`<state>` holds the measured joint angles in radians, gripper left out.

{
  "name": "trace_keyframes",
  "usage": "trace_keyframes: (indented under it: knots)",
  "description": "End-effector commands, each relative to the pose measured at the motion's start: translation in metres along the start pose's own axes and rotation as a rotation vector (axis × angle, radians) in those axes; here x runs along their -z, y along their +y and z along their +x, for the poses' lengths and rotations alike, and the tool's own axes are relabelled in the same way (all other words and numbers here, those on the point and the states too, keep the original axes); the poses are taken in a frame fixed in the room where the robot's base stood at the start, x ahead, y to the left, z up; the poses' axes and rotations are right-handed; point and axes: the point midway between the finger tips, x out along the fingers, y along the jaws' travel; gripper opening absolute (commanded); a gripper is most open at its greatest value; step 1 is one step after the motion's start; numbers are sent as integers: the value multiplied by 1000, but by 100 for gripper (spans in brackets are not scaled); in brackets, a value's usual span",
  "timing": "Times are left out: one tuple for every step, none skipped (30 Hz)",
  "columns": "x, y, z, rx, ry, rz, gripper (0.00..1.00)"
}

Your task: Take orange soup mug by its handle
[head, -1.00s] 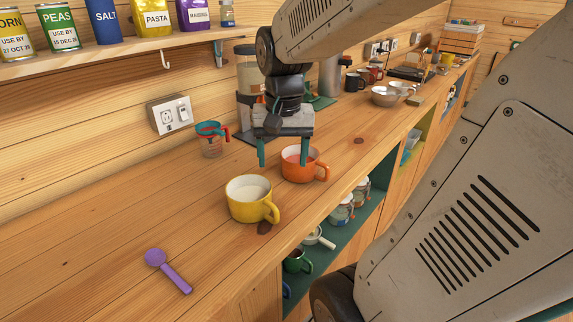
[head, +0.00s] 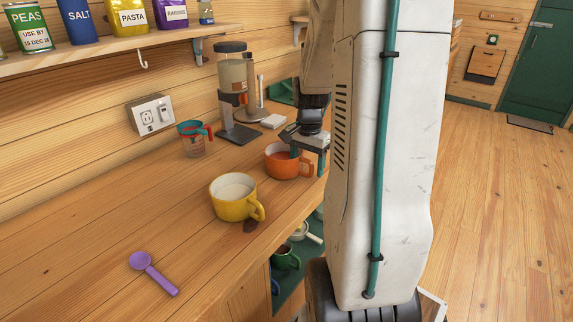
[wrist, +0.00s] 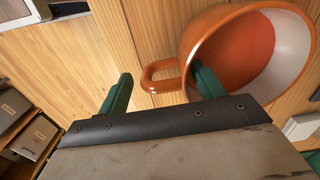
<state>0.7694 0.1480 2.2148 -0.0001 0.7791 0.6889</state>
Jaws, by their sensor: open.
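The orange soup mug (head: 280,168) stands upright on the wooden counter, with an orange-red surface inside. In the wrist view the mug (wrist: 240,95) fills the upper right, and its handle (wrist: 160,75) points left. My gripper (head: 308,160) is open, low at the mug's right side in the head view. In the wrist view my gripper (wrist: 162,88) has one green finger left of the handle and one right of it, overlapping the mug's wall. I cannot tell whether a finger touches the mug. In the head view the fingers partly hide the handle.
A yellow mug (head: 235,205) stands just left of the orange one. A shelf with tins (head: 100,55) runs above. The left counter is mostly clear.

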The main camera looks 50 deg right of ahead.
Motion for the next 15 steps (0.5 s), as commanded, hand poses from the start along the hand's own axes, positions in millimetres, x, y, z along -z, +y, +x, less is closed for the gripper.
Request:
trace_keyframes:
  knots:
    - [-1, 0, 7, -2, -3, 0, 67]
    - [-1, 0, 10, -2, -2, 0, 67]
    - [0, 0, 12, -1, -1, -1, 67]
    - [0, 0, 13, 0, 0, -1, 67]
    - [0, 0, 14, 0, 0, -1, 67]
    - [0, 0, 14, 0, 0, -1, 67]
    - [0, 0, 14, 0, 1, -1, 67]
    - [0, 0, 14, 0, 1, -1, 67]
    - [0, 0, 14, 0, 1, -1, 67]
    - [0, 0, 14, 0, 1, -1, 67]
    - [0, 0, 14, 0, 1, -1, 67]
    - [0, 0, 14, 0, 1, -1, 59]
    - [0, 0, 14, 0, 1, -1, 50]
    - [0, 0, 14, 0, 0, -1, 42]
    - [0, 0, 14, 0, 0, -1, 31]
